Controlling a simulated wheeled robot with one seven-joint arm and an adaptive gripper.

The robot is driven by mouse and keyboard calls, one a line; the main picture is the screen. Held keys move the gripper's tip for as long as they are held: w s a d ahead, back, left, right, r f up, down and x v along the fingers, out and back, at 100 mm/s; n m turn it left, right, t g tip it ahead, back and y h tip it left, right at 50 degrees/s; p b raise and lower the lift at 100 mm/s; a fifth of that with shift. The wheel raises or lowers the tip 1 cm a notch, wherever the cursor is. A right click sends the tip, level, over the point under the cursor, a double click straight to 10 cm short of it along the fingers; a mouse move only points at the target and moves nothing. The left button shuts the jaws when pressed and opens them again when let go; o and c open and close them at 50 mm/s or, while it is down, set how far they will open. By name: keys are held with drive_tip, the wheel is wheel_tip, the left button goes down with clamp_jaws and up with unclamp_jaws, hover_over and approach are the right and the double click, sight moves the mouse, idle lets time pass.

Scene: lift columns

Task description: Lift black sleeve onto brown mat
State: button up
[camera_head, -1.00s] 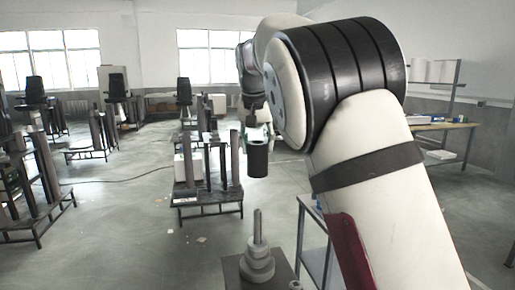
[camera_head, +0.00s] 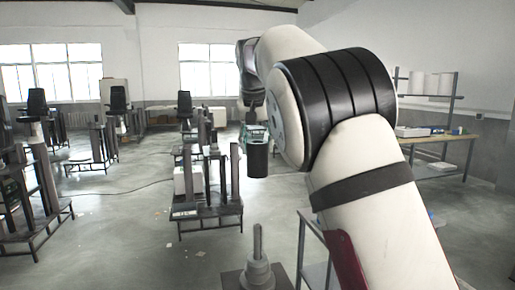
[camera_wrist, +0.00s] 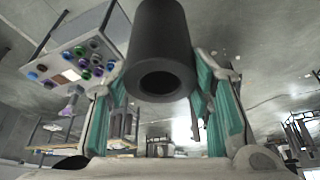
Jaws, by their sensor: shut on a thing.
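The black sleeve (camera_head: 257,160) is a dark hollow cylinder, held in the air left of my arm in the head view. My gripper (camera_head: 255,131) is above it, small and partly hidden by the arm. In the wrist view the sleeve (camera_wrist: 158,45) fills the upper middle, its round open end facing the camera. The teal-padded fingers of my gripper (camera_wrist: 161,92) are on both sides of it, shut on it. I cannot make out a brown mat for certain in either view.
A grey stepped peg (camera_head: 257,268) stands on a dark plate (camera_head: 232,281) at the bottom. A stand with dark columns (camera_head: 210,211) is beyond the sleeve. A workbench (camera_head: 440,172) is at right. A panel with coloured buttons (camera_wrist: 80,58) shows in the wrist view. Floor at left-centre is open.

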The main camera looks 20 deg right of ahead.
wheel_tip(320, 180, up, 6)
idle(1.2)
